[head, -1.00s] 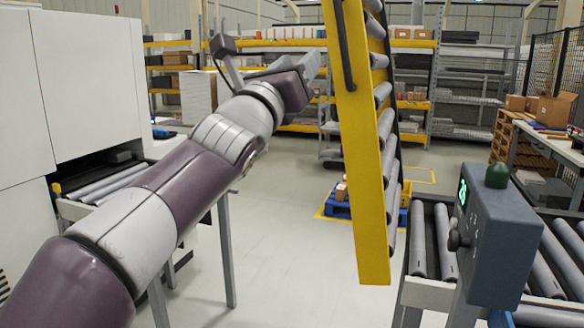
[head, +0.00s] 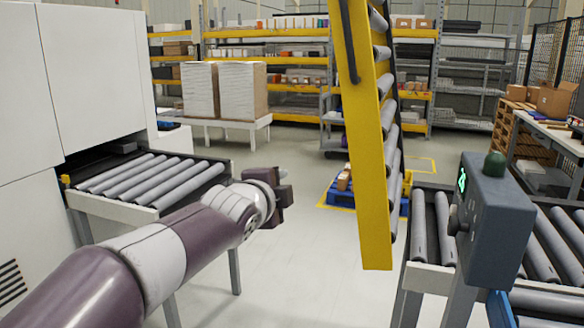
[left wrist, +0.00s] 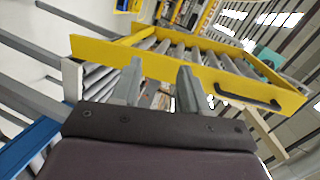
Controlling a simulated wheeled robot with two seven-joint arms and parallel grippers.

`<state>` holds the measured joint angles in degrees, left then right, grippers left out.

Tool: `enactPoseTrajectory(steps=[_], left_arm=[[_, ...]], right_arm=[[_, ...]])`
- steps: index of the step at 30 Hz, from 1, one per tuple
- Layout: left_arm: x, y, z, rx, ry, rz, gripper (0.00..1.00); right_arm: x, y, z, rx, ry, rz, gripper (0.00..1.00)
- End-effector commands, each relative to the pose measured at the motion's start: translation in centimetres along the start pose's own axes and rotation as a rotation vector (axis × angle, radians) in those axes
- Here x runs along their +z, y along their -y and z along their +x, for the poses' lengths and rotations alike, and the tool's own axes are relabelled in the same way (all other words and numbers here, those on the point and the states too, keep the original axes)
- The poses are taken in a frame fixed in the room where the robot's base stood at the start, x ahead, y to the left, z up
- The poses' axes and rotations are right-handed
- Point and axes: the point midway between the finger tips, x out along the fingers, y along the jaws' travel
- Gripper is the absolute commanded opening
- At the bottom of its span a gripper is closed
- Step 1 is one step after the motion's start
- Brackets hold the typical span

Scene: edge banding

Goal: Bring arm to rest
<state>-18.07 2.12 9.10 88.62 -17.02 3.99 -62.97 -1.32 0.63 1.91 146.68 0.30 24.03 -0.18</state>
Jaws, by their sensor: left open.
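My left arm reaches in from the lower left in the head view, with its left gripper (head: 281,196) low and to the right of the left roller conveyor. In the left wrist view the two grey fingers of the left gripper (left wrist: 160,86) stand apart with nothing held between them. The yellow-framed roller gate (head: 374,200) stands raised and nearly upright in the head view, to the right of the gripper and apart from it. The gate's yellow side with a black handle (left wrist: 248,99) shows beyond the fingers in the left wrist view. My right gripper is not seen.
A roller conveyor (head: 150,180) leaves the white machine (head: 85,80) at left. A grey control box (head: 500,222) with a green button stands by the right conveyor (head: 432,230). Shelves and wrapped stacks stand behind. Open floor lies between the conveyors.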

Motion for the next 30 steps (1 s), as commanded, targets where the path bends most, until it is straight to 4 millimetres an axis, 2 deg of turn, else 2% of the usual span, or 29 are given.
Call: enactPoseTrajectory(steps=[2,3,5,6,8,9,12,15,16,18,30], left_arm=[[2.6,-5.3,-0.8,0.179,0.100,-0.298,0.44],[4.2,-8.7,-1.9,0.275,0.184,-0.476,0.44],[6.3,-13.8,-4.5,0.403,0.343,-0.737,0.44],[7.6,-17.0,-6.8,0.473,0.464,-0.895,0.44],[9.1,-21.1,-10.9,0.555,0.655,-1.099,0.44],[9.8,-23.2,-13.7,0.595,0.776,-1.205,0.44],[10.6,-26.8,-20.4,0.672,1.019,-1.359,0.44],[10.9,-27.6,-25.2,0.722,1.143,-1.401,0.44],[11.1,-27.3,-25.8,0.720,1.156,-1.409,0.44],[11.6,-26.8,-25.7,0.703,1.159,-1.423,0.44],[11.8,-27.2,-25.5,0.699,1.158,-1.424,0.44]], right_arm=[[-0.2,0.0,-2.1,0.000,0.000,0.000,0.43],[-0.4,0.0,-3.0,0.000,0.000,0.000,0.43],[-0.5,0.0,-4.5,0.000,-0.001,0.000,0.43],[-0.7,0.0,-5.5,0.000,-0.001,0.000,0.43],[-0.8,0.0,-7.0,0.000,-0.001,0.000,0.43],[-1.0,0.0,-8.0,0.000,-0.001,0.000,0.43],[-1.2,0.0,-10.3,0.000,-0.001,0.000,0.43],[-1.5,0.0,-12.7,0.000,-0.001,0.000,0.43],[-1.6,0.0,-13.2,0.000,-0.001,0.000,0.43],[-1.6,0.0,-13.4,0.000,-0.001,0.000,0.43],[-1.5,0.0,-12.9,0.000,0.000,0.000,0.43]])
